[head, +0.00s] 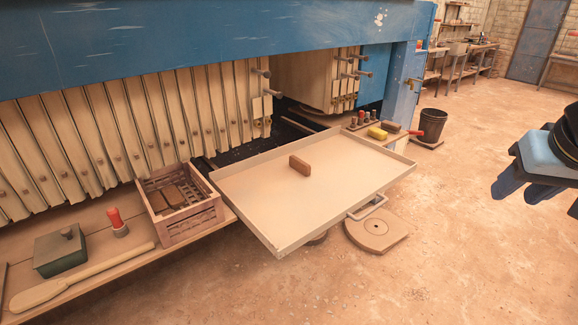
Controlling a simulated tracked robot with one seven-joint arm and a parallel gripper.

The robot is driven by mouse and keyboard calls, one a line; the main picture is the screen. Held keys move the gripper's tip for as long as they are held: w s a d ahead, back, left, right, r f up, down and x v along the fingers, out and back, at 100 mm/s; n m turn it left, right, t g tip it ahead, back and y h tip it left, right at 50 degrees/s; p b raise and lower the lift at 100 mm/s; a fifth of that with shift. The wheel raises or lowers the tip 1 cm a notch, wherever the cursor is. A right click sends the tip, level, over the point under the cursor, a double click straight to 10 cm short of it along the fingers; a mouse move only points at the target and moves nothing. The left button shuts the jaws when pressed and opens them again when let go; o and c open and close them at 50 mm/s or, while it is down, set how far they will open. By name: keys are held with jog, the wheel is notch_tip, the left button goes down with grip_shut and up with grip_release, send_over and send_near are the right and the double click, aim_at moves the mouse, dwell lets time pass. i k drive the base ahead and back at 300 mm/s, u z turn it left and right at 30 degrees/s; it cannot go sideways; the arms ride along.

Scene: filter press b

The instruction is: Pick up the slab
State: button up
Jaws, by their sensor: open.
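A small brown block (300,166), which looks like the slab, stands on its long edge on a wide cream tray (340,206), near the middle. My gripper (536,198) is at the right edge of the head view, open and empty. It is well to the right of the tray and apart from it, over the bare floor. Part of my gripper is cut off by the picture edge. More brown slab-like blocks (174,196) lie in a slatted wooden crate (188,229) left of the tray.
The shelf at left holds a green box (60,250), a red-topped item (116,222) and a pale paddle (80,277). A yellow block (377,133) and small bottles sit behind the tray's far right corner. Press plates (120,125) stand behind.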

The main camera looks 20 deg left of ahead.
aim_at(302, 167)
jog(key=i, duration=1)
jog(key=u, duration=0.05)
